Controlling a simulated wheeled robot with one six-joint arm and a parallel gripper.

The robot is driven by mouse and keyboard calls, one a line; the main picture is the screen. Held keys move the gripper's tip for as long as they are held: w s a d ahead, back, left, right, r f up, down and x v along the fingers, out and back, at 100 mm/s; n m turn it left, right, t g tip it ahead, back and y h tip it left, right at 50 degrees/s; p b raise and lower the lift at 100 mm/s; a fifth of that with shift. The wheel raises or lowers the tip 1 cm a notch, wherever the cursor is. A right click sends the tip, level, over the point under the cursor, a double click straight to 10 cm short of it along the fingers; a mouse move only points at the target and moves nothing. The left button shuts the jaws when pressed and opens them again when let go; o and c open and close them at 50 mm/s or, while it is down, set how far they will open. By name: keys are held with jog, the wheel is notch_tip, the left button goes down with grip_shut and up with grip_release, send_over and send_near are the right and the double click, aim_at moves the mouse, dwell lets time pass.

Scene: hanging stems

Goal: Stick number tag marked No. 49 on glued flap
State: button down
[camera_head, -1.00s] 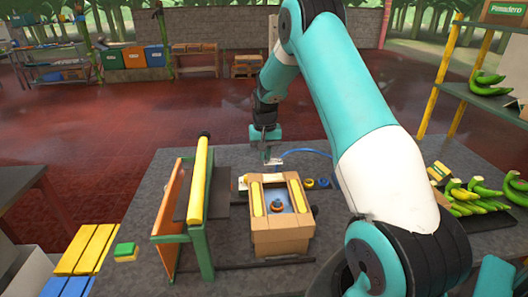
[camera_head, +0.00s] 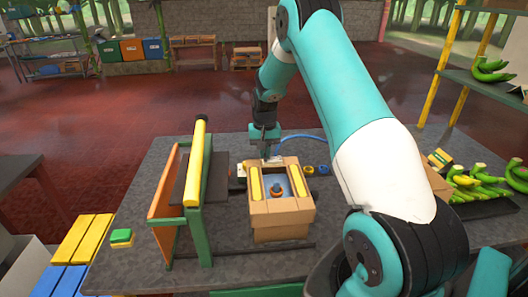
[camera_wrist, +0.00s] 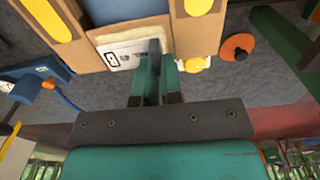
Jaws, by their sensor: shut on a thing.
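A cardboard box (camera_head: 282,230) stands open on the table, with yellow strips along its left and right top edges. It also shows at the top of the wrist view (camera_wrist: 200,35). My gripper (camera_head: 267,156) points down at the box's far edge. In the wrist view my gripper (camera_wrist: 155,72) is shut at the edge of a white number tag (camera_wrist: 122,53). The tag lies against or very close to the box's flap; I cannot tell if it touches. Its number is too small to read, and my fingers cover part of it.
A rack with a yellow roller (camera_head: 197,160) and orange panel stands left of the box. Small round blue and yellow items (camera_head: 316,170) sit right of it. Green bananas (camera_head: 485,185) lie at the right. A green and yellow block (camera_head: 121,238) is at the left.

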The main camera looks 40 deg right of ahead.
jog(key=shift+f+b, duration=0.3)
jog(key=shift+f, duration=0.2)
dwell(1.4)
jog(key=c, duration=0.8)
grip_release()
jog(key=shift+r, duration=0.15)
jog(key=shift+r+p, duration=2.45)
jog(key=shift+r, duration=1)
jog(key=shift+a, duration=0.1)
